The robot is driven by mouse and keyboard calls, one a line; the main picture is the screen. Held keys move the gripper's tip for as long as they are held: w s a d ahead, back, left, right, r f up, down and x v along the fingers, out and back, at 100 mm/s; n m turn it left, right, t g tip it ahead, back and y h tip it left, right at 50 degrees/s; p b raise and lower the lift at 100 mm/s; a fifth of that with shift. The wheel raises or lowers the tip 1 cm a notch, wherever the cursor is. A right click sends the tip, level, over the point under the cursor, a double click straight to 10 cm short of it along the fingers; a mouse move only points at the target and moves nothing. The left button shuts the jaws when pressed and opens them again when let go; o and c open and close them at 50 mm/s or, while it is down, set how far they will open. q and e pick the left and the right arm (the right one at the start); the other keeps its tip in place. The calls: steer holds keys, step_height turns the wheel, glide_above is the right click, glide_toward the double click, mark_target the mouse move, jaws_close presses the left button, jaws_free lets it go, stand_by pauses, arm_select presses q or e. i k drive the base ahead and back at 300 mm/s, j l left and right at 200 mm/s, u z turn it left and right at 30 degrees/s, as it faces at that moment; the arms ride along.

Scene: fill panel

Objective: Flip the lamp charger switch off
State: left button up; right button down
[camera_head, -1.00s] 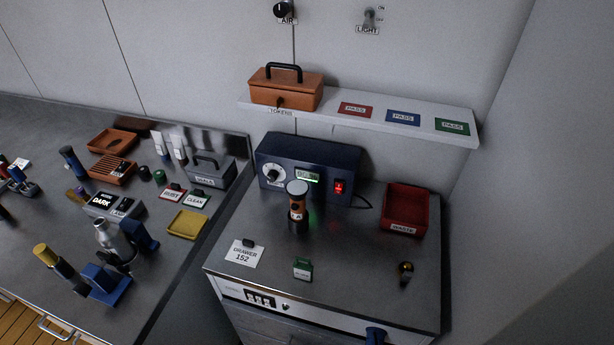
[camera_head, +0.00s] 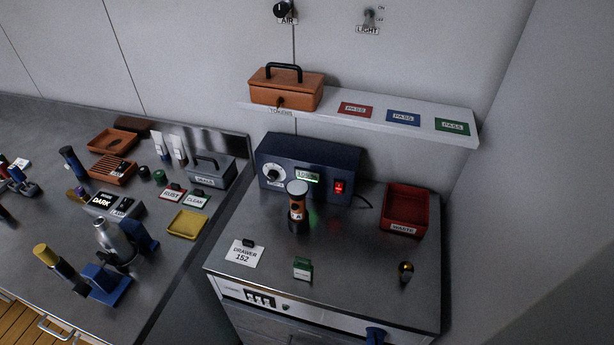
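The charger (camera_head: 310,158) is a dark blue box standing at the back of the cabinet top. It has a white-faced dial (camera_head: 273,173) on the left, a small green-lit display (camera_head: 307,176) in the middle and a rocker switch (camera_head: 339,187) glowing red on the right. An orange and black lamp (camera_head: 297,208) marked A stands upright in front of the charger and hides part of its front. The display digits are too small to read surely. Neither of my grippers is in view, and nothing touches the switch.
A shelf (camera_head: 430,126) with an orange box (camera_head: 286,89) and pass cards overhangs the charger's back. A red waste bin (camera_head: 405,211) stands to its right. A drawer card (camera_head: 243,254), a green-topped item (camera_head: 302,268) and a small dark item (camera_head: 405,273) lie nearer the front.

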mark_target(339, 186)
steer(key=k+j+z, duration=0.2)
steer(key=j, duration=0.3)
steer(key=k+j+z, duration=0.25)
steer(key=j, duration=0.25)
steer(key=k+j+z, duration=0.2)
steer(key=j, duration=0.25)
steer(key=k+j+z, duration=0.25)
steer(key=j, duration=0.15)
